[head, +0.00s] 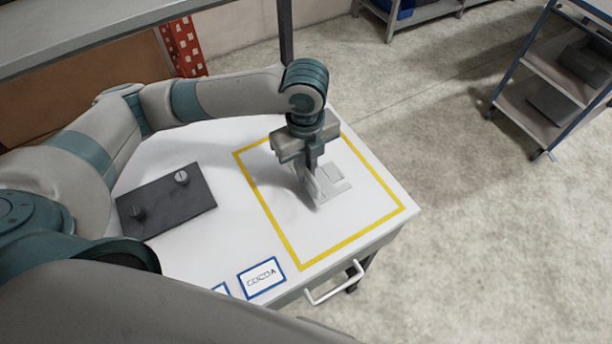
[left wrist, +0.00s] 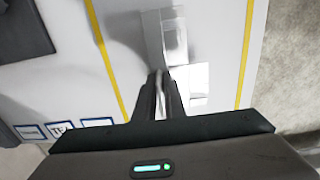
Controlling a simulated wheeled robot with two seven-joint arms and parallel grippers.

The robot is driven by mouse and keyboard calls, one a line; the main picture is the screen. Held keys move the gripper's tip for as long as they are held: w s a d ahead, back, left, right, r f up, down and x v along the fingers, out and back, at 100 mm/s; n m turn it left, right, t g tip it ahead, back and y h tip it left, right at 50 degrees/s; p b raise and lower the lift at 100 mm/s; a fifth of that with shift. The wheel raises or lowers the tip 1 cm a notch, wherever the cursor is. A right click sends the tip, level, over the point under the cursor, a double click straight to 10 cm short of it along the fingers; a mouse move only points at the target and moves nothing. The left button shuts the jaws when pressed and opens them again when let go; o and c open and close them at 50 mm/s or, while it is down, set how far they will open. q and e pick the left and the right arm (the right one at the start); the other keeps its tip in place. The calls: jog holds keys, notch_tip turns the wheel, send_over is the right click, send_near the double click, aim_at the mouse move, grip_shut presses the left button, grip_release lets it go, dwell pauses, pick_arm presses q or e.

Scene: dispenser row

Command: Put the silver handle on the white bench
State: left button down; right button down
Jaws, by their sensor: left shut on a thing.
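The silver handle (head: 326,186) is a pale grey, angular piece inside the yellow outline on the white bench (head: 225,238). My left gripper (head: 311,170) points down over the bench and is shut on the handle. In the left wrist view the handle (left wrist: 174,45) shows beyond and beside the fingertips (left wrist: 159,78), with bright reflections. It is at or very close to the bench top; I cannot tell whether it touches. The fingers hide part of it. My right gripper is not in view.
A dark plate (head: 160,211) with two round knobs lies left of the yellow outline (head: 352,239). A COCOA label (head: 262,277) is at the bench's front edge, above a white pull bar (head: 335,284). A shelf trolley (head: 545,100) stands at the right on open floor.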

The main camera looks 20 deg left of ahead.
pick_arm(q)
jog(key=shift+f, duration=0.2)
jog(key=shift+f, duration=0.1)
notch_tip(320, 180, down, 3)
jog(key=shift+r+p, duration=0.15)
jog(key=shift+p, duration=0.3)
jog(key=shift+f, duration=0.4)
jog(key=shift+f, duration=0.15)
jog(key=c, duration=1.8)
grip_release()
jog(key=shift+c, duration=0.2)
